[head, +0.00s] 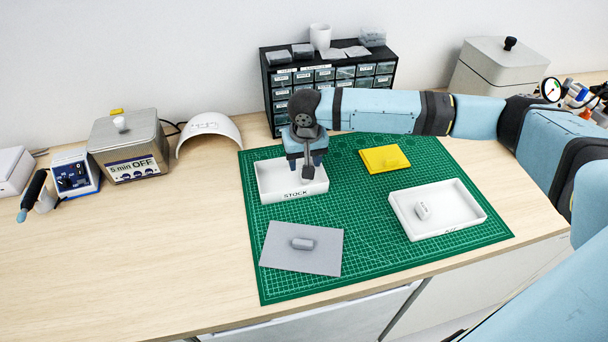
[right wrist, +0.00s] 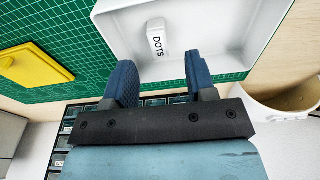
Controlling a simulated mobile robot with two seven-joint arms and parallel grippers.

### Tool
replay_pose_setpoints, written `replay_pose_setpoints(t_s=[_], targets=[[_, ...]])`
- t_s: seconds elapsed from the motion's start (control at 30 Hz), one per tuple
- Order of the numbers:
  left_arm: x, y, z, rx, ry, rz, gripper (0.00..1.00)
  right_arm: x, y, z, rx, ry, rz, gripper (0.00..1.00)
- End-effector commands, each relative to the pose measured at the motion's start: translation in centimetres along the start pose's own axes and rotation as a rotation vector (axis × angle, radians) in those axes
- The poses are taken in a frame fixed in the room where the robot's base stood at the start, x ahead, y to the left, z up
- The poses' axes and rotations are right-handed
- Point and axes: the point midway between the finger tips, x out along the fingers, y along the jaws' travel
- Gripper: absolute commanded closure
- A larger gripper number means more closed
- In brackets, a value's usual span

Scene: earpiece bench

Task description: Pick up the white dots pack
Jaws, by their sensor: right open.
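The white dots pack, marked DOTS, shows in the right wrist view (right wrist: 157,38). It lies inside the white STOCK tray (head: 292,196), which also fills the upper part of the right wrist view (right wrist: 215,45). My right gripper (head: 304,162) hangs over this tray, pointing down. In the right wrist view its two blue fingers (right wrist: 162,76) are apart with nothing between them, and the pack appears just beyond their tips. In the head view the gripper hides the pack. My left gripper is not in view.
A second white tray (head: 461,220) on the green mat (head: 365,245) holds a small white piece (head: 423,210). A grey sheet (head: 285,257) bears a grey piece (head: 303,243). A yellow block (head: 380,157) lies behind. A black drawer cabinet (head: 267,90) stands close behind the gripper.

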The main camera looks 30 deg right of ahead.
Motion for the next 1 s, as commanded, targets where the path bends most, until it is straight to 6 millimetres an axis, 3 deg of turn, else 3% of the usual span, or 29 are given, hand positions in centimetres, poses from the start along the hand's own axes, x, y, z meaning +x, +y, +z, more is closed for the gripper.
replay_pose_setpoints(t_s=[0.3, 0.57, 0.6, 0.67, 0.8, 1.0], targets=[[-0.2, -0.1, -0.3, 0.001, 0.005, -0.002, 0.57, 4.3, 0.2, 0.0, -0.001, 0.000, 0.001, 0.49], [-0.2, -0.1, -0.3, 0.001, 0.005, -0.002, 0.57, 4.7, 0.2, 0.0, -0.002, 0.000, 0.000, 0.49], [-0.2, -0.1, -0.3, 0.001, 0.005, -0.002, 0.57, 4.7, 0.2, 0.0, -0.002, 0.000, 0.000, 0.51], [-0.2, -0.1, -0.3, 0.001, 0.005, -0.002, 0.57, 4.7, 0.2, 0.0, -0.002, 0.000, 0.000, 0.65], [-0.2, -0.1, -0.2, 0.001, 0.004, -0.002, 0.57, 4.7, 0.2, 0.0, -0.001, 0.000, 0.000, 0.97], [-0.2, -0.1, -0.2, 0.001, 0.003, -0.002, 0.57, 4.7, 0.2, 0.0, -0.001, 0.000, 0.000, 1.00]])
